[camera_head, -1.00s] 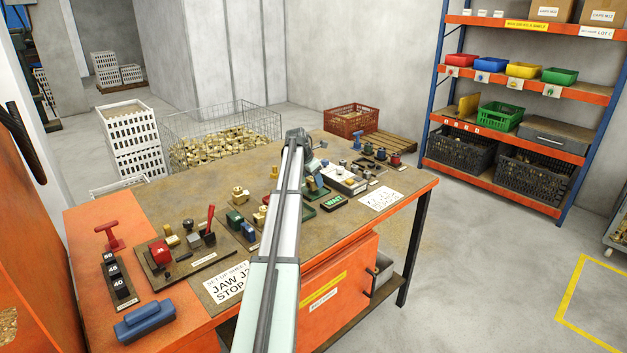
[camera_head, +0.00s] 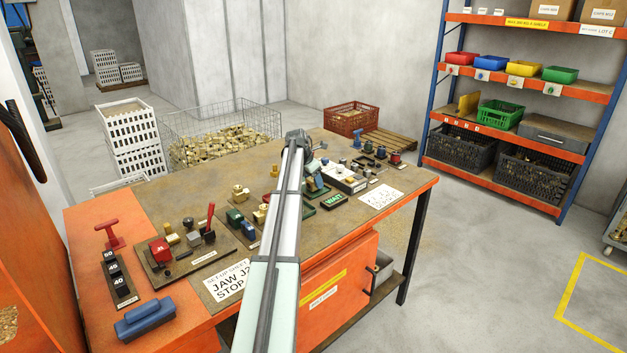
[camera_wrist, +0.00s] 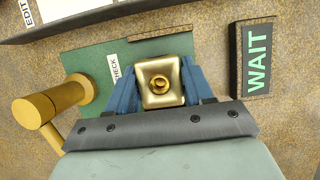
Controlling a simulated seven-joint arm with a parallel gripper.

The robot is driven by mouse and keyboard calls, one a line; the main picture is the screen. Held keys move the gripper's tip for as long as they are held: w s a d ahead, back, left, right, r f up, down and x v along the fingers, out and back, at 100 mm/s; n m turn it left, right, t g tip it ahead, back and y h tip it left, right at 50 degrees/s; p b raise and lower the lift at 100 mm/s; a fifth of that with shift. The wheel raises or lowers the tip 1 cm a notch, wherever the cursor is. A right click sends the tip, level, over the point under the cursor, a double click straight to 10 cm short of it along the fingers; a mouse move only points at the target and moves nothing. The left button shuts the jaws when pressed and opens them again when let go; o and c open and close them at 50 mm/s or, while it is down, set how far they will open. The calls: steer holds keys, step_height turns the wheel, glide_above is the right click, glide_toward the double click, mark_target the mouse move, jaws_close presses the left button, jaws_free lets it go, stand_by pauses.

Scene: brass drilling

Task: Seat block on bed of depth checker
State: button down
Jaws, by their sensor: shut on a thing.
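A brass block (camera_wrist: 160,92) with a round port in its top face sits between the blue jaws of my gripper (camera_wrist: 163,80) in the wrist view; the gripper is shut on it. Below and around it lies the green base of the depth checker (camera_wrist: 84,68), with a label partly reading "CHECK". A brass-coloured post with a round head (camera_wrist: 35,110) stands at its left. The block covers the bed, so I cannot tell whether it touches. In the head view my arm hides the block; part of the green base (camera_head: 309,208) shows beside it.
A dark sign reading "WAIT" (camera_wrist: 256,60) stands just right of the checker, also seen in the head view (camera_head: 333,201). A tray edge (camera_wrist: 90,22) runs along the top of the wrist view. A fixture board with a red block (camera_head: 160,250) lies at the bench's left.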

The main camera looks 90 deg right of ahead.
steer(key=shift+f, duration=0.1)
stand_by(0.3)
jaws_free()
stand_by(0.6)
steer(key=shift+r, duration=3.45)
